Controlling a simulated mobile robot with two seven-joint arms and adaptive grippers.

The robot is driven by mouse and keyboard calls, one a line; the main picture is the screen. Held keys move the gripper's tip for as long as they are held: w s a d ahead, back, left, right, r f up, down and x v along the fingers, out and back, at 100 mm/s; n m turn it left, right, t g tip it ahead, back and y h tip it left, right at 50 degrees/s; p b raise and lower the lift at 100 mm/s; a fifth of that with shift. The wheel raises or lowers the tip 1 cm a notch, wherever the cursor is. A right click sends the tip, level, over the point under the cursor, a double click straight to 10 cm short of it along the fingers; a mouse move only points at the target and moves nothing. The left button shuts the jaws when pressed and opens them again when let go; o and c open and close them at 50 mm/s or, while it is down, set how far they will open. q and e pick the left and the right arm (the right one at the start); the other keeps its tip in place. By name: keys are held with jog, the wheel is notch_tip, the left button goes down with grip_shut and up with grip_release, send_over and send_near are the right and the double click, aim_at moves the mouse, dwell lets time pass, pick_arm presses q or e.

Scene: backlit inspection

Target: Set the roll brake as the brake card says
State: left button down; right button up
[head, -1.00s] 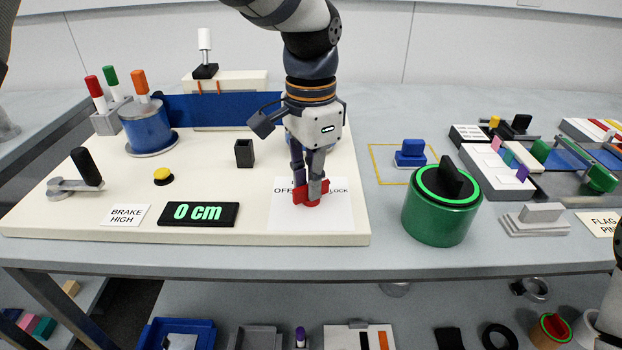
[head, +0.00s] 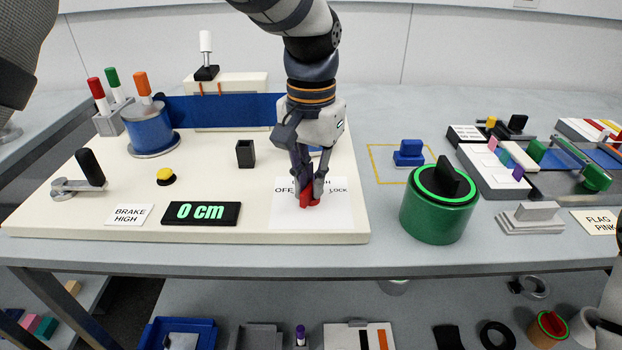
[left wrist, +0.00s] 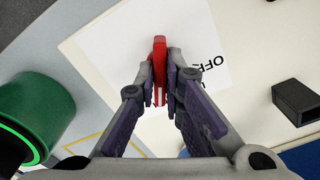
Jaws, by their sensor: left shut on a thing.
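The brake card (head: 129,215) lies at the board's front left and reads "BRAKE HIGH". The red brake knob (head: 309,199) stands on a white dial label (head: 290,223) at the board's front right. "OFF" shows left of the knob and "LOCK" right of it; a word ending in "H" behind it is mostly hidden by my fingers. My left gripper (head: 310,190) points down and is shut on the knob. In the left wrist view, the red knob (left wrist: 160,62) sits between the fingertips, with "OFF" to its right. The knob's exact setting is hard to read. My right gripper is not visible.
A display (head: 201,213) reads "0 cm". A black square holder (head: 245,154) and a yellow button (head: 166,176) stand left of my gripper. A black-handled crank (head: 88,170) is farther left. A green drum (head: 437,216) with a black knob stands close on the right.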

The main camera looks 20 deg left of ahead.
aim_at(311, 184)
pick_arm(q)
jog(key=shift+n, duration=0.5)
jog(key=c, duration=1.7)
grip_release()
notch_tip(311, 184, up, 12)
